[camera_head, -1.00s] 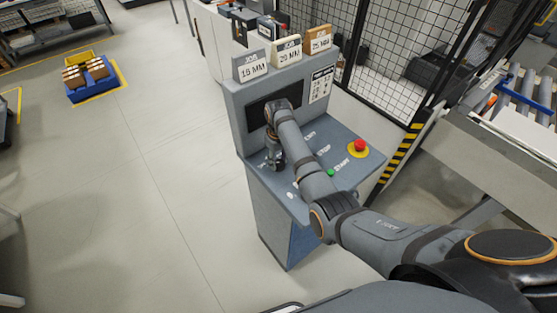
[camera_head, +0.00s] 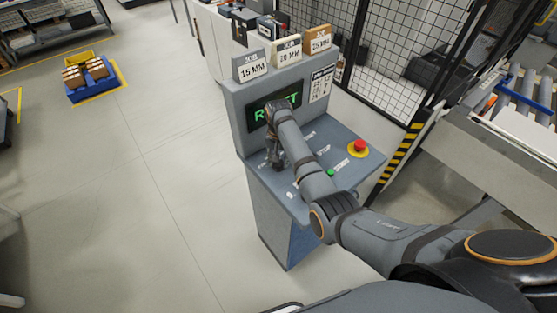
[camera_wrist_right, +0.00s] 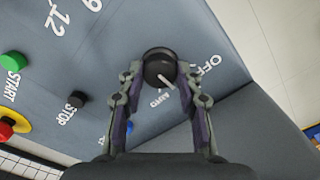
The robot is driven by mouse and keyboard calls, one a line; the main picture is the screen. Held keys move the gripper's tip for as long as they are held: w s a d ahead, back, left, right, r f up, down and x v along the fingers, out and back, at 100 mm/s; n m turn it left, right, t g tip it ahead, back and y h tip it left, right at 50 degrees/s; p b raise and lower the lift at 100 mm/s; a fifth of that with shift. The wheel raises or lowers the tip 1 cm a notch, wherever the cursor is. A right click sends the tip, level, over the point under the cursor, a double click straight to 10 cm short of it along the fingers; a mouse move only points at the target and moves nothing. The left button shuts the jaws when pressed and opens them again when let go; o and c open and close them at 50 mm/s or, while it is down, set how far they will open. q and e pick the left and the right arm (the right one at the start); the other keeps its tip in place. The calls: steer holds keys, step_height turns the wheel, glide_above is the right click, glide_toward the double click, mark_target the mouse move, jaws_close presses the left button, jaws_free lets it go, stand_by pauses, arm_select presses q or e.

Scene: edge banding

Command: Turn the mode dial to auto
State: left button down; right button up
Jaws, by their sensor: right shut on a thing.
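The mode dial (camera_wrist_right: 160,58) is a round black knob with a white pointer line on the grey sloped panel. In the right wrist view the pointer slants down and right, to the gap between the AUTO label (camera_wrist_right: 151,102) and the OFF label (camera_wrist_right: 201,68), by the end of AUTO. My right gripper (camera_wrist_right: 160,75) is shut on the dial, one finger on each side. In the head view my right gripper (camera_head: 273,158) reaches down to the panel's left part and hides the dial. My left gripper is not in view.
The console (camera_head: 285,215) has a display (camera_head: 262,113) with green text, partly hidden by my arm. A red emergency button (camera_head: 360,146), a green START button (camera_wrist_right: 12,62) and a black STOP button (camera_wrist_right: 77,98) sit on the panel. Job cards (camera_head: 251,68) stand on top.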

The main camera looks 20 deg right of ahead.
steer(key=m, duration=0.4)
steer(key=shift+m, duration=0.3)
steer(key=m, duration=0.4)
steer(key=shift+r, duration=0.1)
steer(key=shift+m, duration=0.3)
steer(key=o, duration=1.2)
steer(key=shift+c, duration=0.2)
step_height(320, 180, up, 8)
steer(key=shift+f, duration=0.25)
